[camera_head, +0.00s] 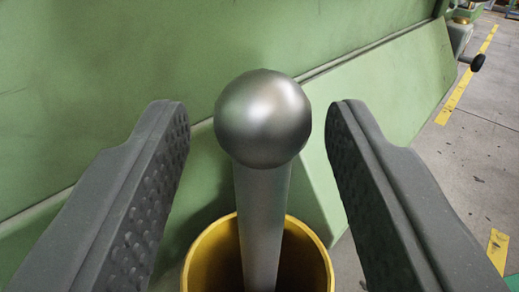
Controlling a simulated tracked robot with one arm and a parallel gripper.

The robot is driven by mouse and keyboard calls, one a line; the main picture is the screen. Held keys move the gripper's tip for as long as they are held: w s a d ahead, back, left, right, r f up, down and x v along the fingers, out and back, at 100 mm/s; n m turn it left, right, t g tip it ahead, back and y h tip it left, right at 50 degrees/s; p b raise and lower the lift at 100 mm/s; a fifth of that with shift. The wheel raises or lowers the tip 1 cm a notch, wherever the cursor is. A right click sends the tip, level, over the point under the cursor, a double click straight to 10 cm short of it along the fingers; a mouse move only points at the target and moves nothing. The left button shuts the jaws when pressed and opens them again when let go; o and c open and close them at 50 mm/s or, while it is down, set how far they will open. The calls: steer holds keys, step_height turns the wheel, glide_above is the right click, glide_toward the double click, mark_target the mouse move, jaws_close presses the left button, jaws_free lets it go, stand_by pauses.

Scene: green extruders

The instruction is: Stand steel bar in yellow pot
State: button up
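The steel bar (263,210) is a grey metal rod with a round ball top. It stands near upright with its lower part inside the yellow pot (203,262). The pot's rim shows at the bottom of the view; the bar's lower end is hidden. My gripper (258,135) is open, with one dark, studded finger on each side of the bar. There is a visible gap between each finger and the bar's ball, so nothing is held.
A large green machine panel (110,70) fills the background, with a slanted green plate (390,90) behind the bar. Grey floor with yellow markings (468,75) lies open at the right. A dark knob (478,62) sticks out at the upper right.

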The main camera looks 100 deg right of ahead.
steer(key=w+a+p, duration=0.1)
steer(key=a+p, duration=0.1)
steer(key=a, duration=1.1)
steer(key=shift+w+a+p, duration=0.35)
steer(key=shift+f, duration=0.1)
stand_by(0.4)
